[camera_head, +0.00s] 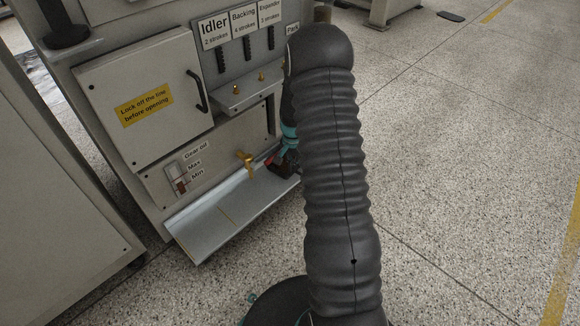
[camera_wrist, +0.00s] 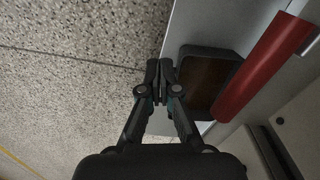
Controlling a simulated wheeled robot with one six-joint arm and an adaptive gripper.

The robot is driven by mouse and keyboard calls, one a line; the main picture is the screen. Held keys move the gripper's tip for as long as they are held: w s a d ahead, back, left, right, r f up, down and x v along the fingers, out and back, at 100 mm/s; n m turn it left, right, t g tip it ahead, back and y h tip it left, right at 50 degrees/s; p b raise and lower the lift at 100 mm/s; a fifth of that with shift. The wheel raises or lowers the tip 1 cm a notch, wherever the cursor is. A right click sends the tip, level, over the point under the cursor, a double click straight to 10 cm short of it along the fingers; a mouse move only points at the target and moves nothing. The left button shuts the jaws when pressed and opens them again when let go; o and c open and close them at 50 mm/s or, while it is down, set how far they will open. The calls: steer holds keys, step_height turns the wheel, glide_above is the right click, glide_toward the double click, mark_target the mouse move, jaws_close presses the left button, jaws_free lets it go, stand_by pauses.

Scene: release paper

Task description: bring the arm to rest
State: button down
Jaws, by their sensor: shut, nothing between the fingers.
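My gripper (camera_wrist: 160,70) is shut and empty in the wrist view, its fingertips together over the edge between the speckled floor and a pale metal ledge. In the head view my arm, in a black ribbed sleeve, stands in front of the machine. Its teal and black end shows only in part beside the sleeve, close to the metal drip shelf (camera_head: 225,215). The sleeve hides the rest of it.
In the wrist view, a dark open-looking box (camera_wrist: 209,78) and a red cylinder (camera_wrist: 262,65) lie close right of the fingers. The machine has a door (camera_head: 145,100) with a handle, a brass tap (camera_head: 246,160) and a small bracket shelf (camera_head: 245,92).

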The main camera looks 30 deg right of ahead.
steer(key=shift+s+r, duration=0.1)
steer(key=shift+r, duration=0.05)
steer(key=s+a+r+n+g, duration=0.2)
steer(key=s+n, duration=0.1)
steer(key=s, duration=0.4)
steer(key=s+a+r+n+t+p, duration=0.2)
steer(key=s+a+r, duration=0.3)
steer(key=r, duration=0.8)
steer(key=s+a+r+n+t+p, duration=0.2)
steer(key=s+a+r, duration=0.3)
steer(key=s+r, duration=0.5)
steer(key=s+a+r+n+t+p, duration=0.2)
steer(key=s+r, duration=0.5)
steer(key=r, duration=1)
steer(key=a+n+t, duration=0.1)
steer(key=a+n, duration=0.1)
steer(key=a, duration=0.1)
steer(key=shift+s+t+p, duration=0.3)
steer(key=shift+s+p, duration=0.1)
steer(key=shift+a, duration=0.15)
